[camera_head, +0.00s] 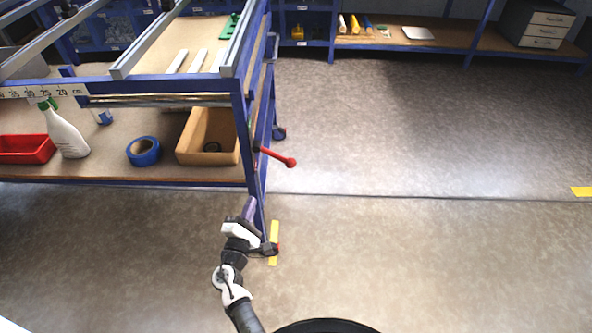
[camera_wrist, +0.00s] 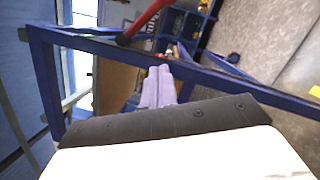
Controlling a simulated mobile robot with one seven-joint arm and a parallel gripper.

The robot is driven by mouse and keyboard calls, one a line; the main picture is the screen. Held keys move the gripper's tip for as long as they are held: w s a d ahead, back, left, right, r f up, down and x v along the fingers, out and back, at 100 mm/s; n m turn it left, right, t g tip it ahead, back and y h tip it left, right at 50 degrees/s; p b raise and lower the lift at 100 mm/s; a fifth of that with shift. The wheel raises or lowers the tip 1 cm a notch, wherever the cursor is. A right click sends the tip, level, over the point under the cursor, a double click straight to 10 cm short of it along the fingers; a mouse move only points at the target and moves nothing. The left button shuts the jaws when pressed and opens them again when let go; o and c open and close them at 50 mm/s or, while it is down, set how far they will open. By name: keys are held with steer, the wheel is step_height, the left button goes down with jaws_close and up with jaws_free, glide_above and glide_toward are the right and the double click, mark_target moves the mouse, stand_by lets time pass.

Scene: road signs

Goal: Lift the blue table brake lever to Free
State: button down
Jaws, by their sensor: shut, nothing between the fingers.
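The blue table (camera_head: 243,125) stands at the left. A red lever (camera_head: 278,157) with a rounded end sticks out to the right from its near right leg, tilted slightly down. In the wrist view the red lever (camera_wrist: 145,20) crosses the top edge, beyond my fingertips. My gripper (camera_head: 250,203) is low beside that leg, below the lever and apart from it. Its pale purple fingers (camera_wrist: 160,72) are together and empty. No Free marking is readable.
A dark caster with a red part (camera_head: 278,249) is at the leg's foot, by yellow floor tape (camera_head: 273,232). Floor right of the table is clear.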

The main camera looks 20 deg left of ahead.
mark_target(277, 157)
steer(key=shift+n+h, duration=0.5)
steer(key=shift+n, duration=0.2)
steer(key=d+f, duration=0.3)
steer(key=shift+d+f, duration=0.15)
steer(key=shift+d, duration=0.1)
steer(key=w+d+r+p, duration=0.2)
steer(key=w+r+p, duration=0.1)
steer(key=w, duration=0.9)
steer(key=shift+w+r, duration=0.15)
steer(key=shift+r, duration=0.4)
